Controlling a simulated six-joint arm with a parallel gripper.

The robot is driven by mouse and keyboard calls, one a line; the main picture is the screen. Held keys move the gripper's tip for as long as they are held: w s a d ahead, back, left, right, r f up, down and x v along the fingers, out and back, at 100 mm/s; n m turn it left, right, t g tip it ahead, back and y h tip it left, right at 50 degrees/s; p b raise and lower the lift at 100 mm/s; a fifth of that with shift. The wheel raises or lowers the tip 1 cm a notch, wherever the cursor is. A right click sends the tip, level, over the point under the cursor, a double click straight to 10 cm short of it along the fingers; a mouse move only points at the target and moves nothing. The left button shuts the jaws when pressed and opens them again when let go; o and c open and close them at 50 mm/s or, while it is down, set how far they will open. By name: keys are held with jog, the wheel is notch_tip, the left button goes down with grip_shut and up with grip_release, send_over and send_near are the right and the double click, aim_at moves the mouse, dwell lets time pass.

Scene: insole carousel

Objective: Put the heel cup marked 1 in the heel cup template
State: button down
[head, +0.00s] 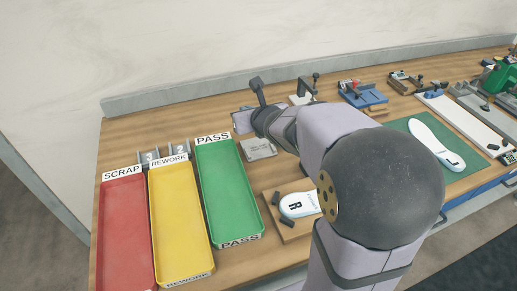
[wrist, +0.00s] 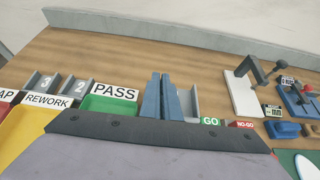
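My gripper (wrist: 160,80) shows in the wrist view as two blue-grey fingers side by side, with almost no gap between them. I see nothing held between them. In the head view its end (head: 243,121) is over the wood behind the PASS tray. Grey walled pieces marked 3 (wrist: 40,82) and 2 (wrist: 77,90) stand left of the fingers. A similar grey piece (wrist: 195,103) stands just right of and partly behind the fingers; no number shows on it. I see no mark 1. I cannot tell which thing is the heel cup template.
Red SCRAP (head: 124,230), yellow REWORK (head: 180,230) and green PASS (head: 229,195) trays stand at the left. A grey block (head: 258,148) and a wooden board (head: 272,218) with an insole are beside them. A green mat (head: 405,124) and several fixtures lie right.

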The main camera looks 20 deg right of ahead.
notch_tip(320, 180, down, 5)
jog(key=shift+f+b, duration=0.1)
jog(key=shift+b, duration=0.95)
jog(key=shift+f, duration=2.45)
jog(key=shift+b, duration=0.35)
jog(key=c, duration=2.4)
grip_release()
jog(key=shift+f, duration=0.1)
jog(key=shift+c, duration=0.2)
jog(key=o, duration=0.4)
jog(key=shift+r, duration=0.2)
jog(key=shift+v, duration=3.75)
